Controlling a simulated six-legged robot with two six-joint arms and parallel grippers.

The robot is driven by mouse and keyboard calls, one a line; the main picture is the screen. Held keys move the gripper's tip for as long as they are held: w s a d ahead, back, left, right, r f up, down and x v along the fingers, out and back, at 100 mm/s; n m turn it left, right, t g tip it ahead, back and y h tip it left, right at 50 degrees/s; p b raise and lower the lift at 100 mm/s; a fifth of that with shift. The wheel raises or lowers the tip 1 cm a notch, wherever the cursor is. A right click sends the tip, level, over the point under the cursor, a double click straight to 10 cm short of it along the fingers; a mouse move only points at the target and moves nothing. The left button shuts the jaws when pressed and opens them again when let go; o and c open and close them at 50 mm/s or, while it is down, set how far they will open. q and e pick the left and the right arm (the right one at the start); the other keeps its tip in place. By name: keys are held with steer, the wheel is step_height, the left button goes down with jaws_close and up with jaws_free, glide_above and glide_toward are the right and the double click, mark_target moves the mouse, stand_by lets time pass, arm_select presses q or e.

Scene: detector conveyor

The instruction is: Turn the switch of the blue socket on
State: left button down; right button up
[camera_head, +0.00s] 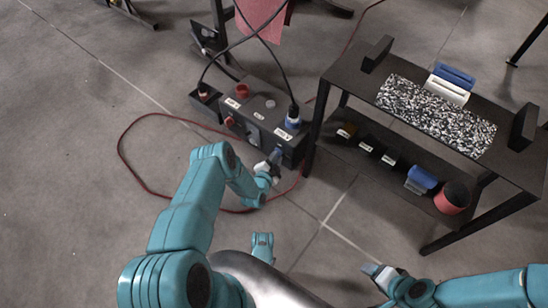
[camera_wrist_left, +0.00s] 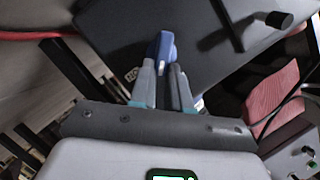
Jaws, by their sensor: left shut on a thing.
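The dark socket box (camera_head: 262,104) stands on the floor at the upper middle of the head view. Its blue socket (camera_head: 293,122) is at the right end, with a black cable plugged in. My left gripper (camera_head: 272,160) is at the front face of the box, below the blue socket. In the left wrist view the fingers (camera_wrist_left: 165,80) are shut on the blue switch (camera_wrist_left: 163,46), whose end shows beyond the fingertips. The fingers hide much of the switch in the head view. My right gripper (camera_head: 378,272) is low in the head view, away from the box; its opening is unclear.
A black two-level table (camera_head: 345,70) stands right of the box, holding a gravel tray (camera_head: 435,112) and a blue-and-white item (camera_head: 449,84). A red cable (camera_head: 127,165) loops on the floor. A red socket (camera_head: 242,91) and red switch (camera_head: 229,120) are on the box's left.

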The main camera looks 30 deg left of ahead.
arm_select(q)
steer(key=shift+w+d+f+m+t+y+b, duration=0.15)
steer(key=shift+f+m+t+y, duration=0.25)
steer(key=shift+m, duration=0.85)
steer(key=shift+s+d+f+m+t+y+b, duration=0.15)
steer(key=shift+m+t+y, duration=0.35)
steer(key=shift+m, duration=0.7)
steer(key=shift+w+d+f+m+t+y+b, duration=0.15)
steer(key=shift+f+m+t+y, duration=0.25)
steer(key=shift+m, duration=0.85)
arm_select(e)
steer(key=shift+w+f, duration=0.45)
steer(key=shift+f, duration=0.1)
arm_select(q)
steer(key=shift+r, duration=0.1)
steer(key=c, duration=1.1)
jaws_free()
steer(key=shift+s, duration=0.25)
arm_select(e)
steer(key=shift+s+d, duration=0.1)
steer(key=shift+s, duration=0.05)
